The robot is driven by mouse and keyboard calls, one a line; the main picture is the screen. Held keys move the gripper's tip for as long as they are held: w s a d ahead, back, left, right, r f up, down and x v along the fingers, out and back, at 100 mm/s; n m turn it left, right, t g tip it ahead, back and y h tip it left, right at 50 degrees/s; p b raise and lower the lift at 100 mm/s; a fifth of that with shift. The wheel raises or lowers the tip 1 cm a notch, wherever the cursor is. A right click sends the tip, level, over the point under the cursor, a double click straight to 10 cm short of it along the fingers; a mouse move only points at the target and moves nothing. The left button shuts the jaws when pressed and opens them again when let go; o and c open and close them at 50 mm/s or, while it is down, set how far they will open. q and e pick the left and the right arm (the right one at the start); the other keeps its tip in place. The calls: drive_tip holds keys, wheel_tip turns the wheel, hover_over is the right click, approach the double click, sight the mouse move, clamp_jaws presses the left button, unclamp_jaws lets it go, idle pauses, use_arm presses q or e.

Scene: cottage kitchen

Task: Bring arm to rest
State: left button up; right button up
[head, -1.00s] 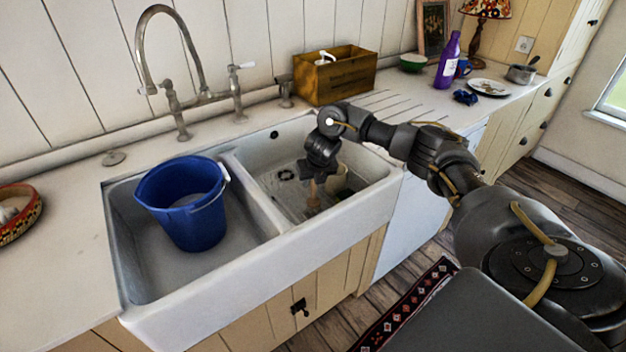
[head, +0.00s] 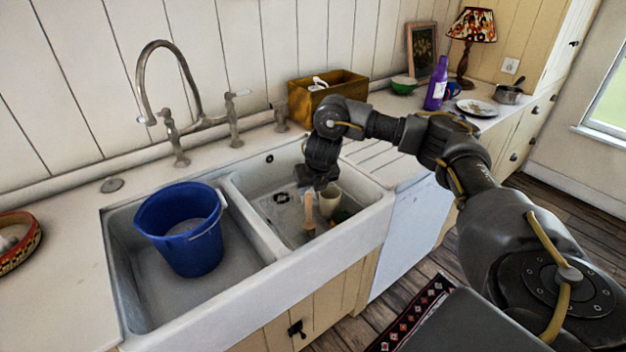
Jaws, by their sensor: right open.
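My right arm reaches in from the right over the white double sink (head: 250,284). My right gripper (head: 319,184) points down above the right basin and is open. A wooden-handled item (head: 309,216) stands or leans in that basin just below the gripper. Whether the two touch is hard to tell. A beige cup (head: 330,199) sits beside it in the basin, with a dark item partly visible near it. My left gripper is not in view.
A blue bucket (head: 184,244) stands in the left basin. The faucet (head: 170,110) rises behind it. A wooden box (head: 322,93) is behind my arm. A purple bottle (head: 436,86), green bowl (head: 403,86), plate (head: 477,107) and pot (head: 509,95) stand on the right counter.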

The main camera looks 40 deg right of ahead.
drive_tip(key=shift+s+a+r, duration=0.1)
drive_tip(key=shift+s+r, duration=0.2)
drive_tip(key=shift+r, duration=0.3)
